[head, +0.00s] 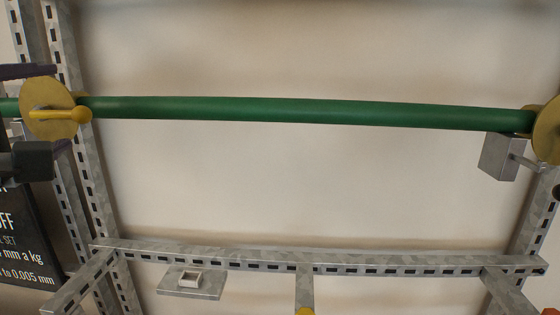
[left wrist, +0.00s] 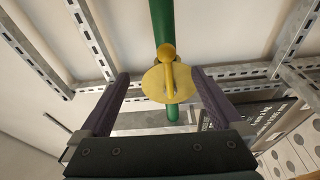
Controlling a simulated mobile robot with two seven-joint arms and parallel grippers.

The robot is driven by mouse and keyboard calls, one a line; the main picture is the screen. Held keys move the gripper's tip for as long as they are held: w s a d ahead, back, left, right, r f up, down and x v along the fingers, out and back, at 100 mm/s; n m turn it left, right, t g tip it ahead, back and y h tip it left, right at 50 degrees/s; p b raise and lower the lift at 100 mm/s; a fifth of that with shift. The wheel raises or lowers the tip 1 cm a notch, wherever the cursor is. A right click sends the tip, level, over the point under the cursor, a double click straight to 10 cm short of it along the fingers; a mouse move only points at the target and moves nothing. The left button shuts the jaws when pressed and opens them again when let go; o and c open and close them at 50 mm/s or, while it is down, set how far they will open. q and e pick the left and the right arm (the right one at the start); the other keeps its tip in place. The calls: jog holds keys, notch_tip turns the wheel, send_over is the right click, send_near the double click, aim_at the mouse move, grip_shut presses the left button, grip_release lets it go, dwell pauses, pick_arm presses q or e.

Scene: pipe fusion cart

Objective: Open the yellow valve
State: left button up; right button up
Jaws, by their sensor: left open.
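The yellow valve (head: 60,95) is a round disc with a bar handle and a rounded knob, at the left of the green pipe in the head view. In the left wrist view the valve (left wrist: 153,84) shows ahead, with its handle across the disc. My left gripper (left wrist: 160,77) is open, its two purple fingers on either side of the valve, with gaps visible between fingers and disc. In the head view its dark body and purple fingers show at the left edge, partly cut off. My right gripper does not show.
The green pipe (head: 300,109) runs across to a second yellow disc (head: 547,130) at the right edge, near a grey metal box (head: 497,157). A slotted metal frame (head: 320,262) crosses below. A dark sign (head: 25,235) stands at the lower left.

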pick_arm(q)
jog(key=s+f, duration=0.1)
jog(key=s, duration=1)
jog(key=shift+s+d, duration=0.4)
jog(key=shift+d, duration=0.05)
jog(key=shift+w+f, duration=0.1)
jog(key=shift+w, duration=0.05)
jog(key=w, duration=1.1)
jog(key=shift+w+d, duration=0.25)
jog(key=shift+d, duration=0.05)
